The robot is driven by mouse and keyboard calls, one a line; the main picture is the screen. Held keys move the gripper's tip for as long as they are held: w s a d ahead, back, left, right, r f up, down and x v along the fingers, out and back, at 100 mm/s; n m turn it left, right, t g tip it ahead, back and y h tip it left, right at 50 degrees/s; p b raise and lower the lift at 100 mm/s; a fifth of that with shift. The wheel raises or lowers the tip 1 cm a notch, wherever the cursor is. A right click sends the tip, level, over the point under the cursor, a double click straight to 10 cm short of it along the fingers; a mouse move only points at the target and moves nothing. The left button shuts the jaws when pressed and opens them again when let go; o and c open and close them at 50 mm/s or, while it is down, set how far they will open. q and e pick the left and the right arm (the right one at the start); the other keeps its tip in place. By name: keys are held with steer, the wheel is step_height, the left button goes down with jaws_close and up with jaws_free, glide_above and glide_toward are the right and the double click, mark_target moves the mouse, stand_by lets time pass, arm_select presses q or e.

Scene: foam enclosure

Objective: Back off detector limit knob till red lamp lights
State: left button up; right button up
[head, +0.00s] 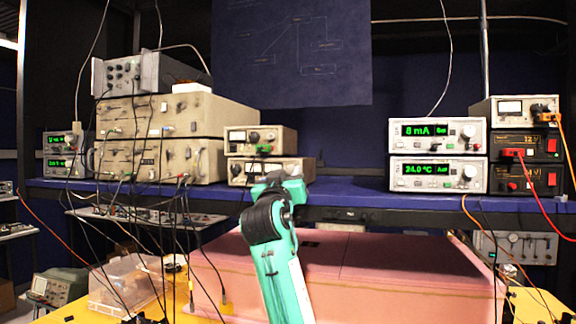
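My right arm rises from the bottom centre, and its gripper (277,184) is at the shelf's front edge, in front of the lower of two small beige meter units (304,169). The wrist hides the fingertips, so I cannot see whether they are open or touch anything. The upper meter unit (285,138) has a dial, knobs and a green connector. No label reading detector limit is legible, so I cannot tell which knob it is. I see no lamp clearly lit red. My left gripper is not in view.
Two display units, reading 8 mA (401,132) and 24.0 °C (401,174), stand right of centre on the blue shelf (345,190). Black supplies (511,145) with red leads are at far right. Beige racks (232,117) and hanging cables crowd the left. A pink foam enclosure (370,262) lies below.

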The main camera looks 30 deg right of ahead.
steer(key=shift+w+d+r, duration=0.15)
steer(key=shift+w+d, duration=0.15)
steer(key=shift+d, duration=0.05)
jaws_close()
steer(key=shift+n, duration=0.4)
steer(key=n+t+y+p, duration=0.1)
steer(key=n, duration=0.2)
steer(key=n+y+p, duration=0.1)
steer(key=n+y, duration=0.1)
steer(key=shift+s+d+r+n+t+p, duration=0.1)
steer(key=shift+r+n+t+p, duration=0.1)
steer(key=shift+n+t+p, duration=0.15)
steer(key=shift+n+y+p, duration=0.9)
steer(key=shift+n+p, duration=0.1)
steer(key=shift+n, duration=1.05)
steer(key=shift+n+t, duration=0.25)
steer(key=shift+n, duration=0.05)
